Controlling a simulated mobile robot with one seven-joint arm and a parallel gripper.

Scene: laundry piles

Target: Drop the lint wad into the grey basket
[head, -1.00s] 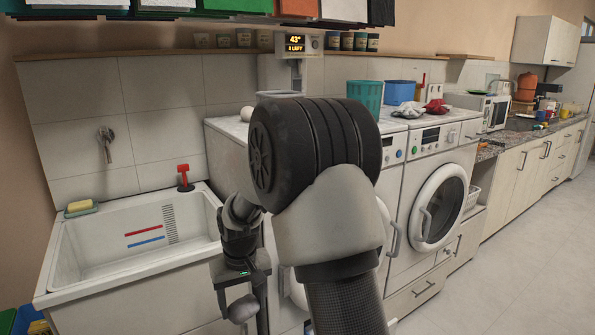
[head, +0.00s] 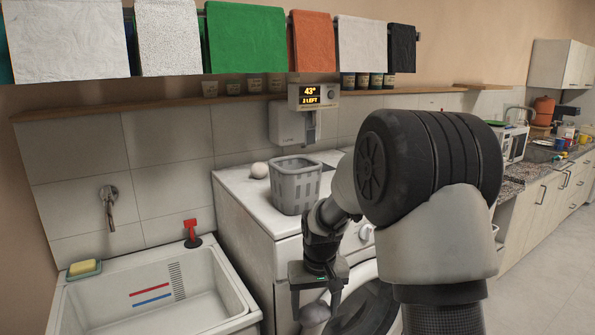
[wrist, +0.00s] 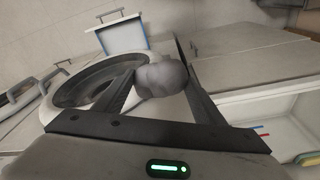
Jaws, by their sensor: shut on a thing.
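The lint wad is a grey, lumpy ball (wrist: 163,77) held between the two fingers of my gripper (wrist: 158,80) in the wrist view. In the head view the wad (head: 314,314) hangs at the bottom of my gripper (head: 318,303), in front of the washing machine and below its top. The grey basket (head: 293,189) is a slotted, open-topped bin standing on the white machine top (head: 238,190). My gripper is lower than the basket and nearer to me. The basket's inside is mostly hidden by its wall.
A white ball (head: 259,170) lies left of the basket. My arm covers the machines at right.

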